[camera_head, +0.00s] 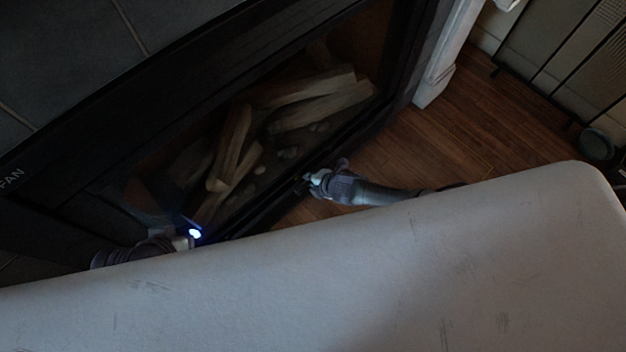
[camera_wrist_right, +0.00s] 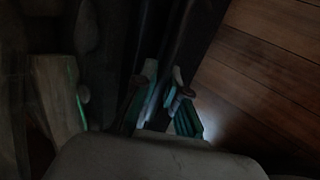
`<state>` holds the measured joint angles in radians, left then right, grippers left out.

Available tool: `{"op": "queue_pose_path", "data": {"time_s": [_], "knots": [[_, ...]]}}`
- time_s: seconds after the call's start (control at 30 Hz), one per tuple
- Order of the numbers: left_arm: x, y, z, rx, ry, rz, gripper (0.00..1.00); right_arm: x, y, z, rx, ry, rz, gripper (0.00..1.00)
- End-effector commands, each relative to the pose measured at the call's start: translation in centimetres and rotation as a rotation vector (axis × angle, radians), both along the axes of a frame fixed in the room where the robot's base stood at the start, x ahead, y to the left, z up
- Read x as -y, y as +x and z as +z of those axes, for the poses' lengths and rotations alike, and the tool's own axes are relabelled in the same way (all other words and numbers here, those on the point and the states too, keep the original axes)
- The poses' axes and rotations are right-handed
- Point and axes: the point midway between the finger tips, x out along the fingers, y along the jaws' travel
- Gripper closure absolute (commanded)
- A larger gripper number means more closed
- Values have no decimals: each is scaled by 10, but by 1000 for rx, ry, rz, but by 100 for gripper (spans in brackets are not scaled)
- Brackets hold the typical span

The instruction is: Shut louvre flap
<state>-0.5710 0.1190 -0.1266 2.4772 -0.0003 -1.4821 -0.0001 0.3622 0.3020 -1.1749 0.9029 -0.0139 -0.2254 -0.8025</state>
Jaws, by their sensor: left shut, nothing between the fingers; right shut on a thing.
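The black fireplace (camera_head: 130,85) shows in the head view, tilted across the picture, with logs behind its opening. A dark strip along its lower edge (camera_head: 262,212) appears to be the louvre flap; its angle is too dark to tell. My right gripper (camera_head: 306,183) is at this strip. In the right wrist view my right gripper's fingers (camera_wrist_right: 162,98) are closed around a narrow dark bar (camera_wrist_right: 191,45), which seems to be the flap's edge. My left gripper (camera_head: 196,233) is shut and empty near the fireplace's lower left, with a blue-white light on it; its fingertips are hardly visible.
A large pale surface, part of my own body, covers the lower head view. Wooden floor (camera_head: 445,135) lies free to the right of the fireplace. A white post (camera_head: 440,75) stands beside it. A dark round object (camera_head: 597,145) sits at the far right.

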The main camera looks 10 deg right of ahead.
Motion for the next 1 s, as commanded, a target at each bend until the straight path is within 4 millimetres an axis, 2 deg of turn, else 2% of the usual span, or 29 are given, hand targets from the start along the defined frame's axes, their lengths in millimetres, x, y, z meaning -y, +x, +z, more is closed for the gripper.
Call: {"op": "queue_pose_path", "data": {"time_s": [0.27, 0.3, 0.43, 0.83, 1.0], "knots": [[0, 0, 0, 0, 0, 0, 100, -4, 1, 3, 5, 8, 5, 100], [0, 0, 0, 0, 0, 0, 100, -4, 1, 3, 5, 8, 5, 84], [0, 0, 0, 0, 0, 0, 100, -3, 1, 2, 4, 6, 4, 63], [1, 0, 0, 2, -1, -3, 100, 1, 0, 2, 1, 2, 1, 63], [1, 0, 0, 1, -1, -1, 100, 5, -6, 11, 3, 1, 1, 63]]}}
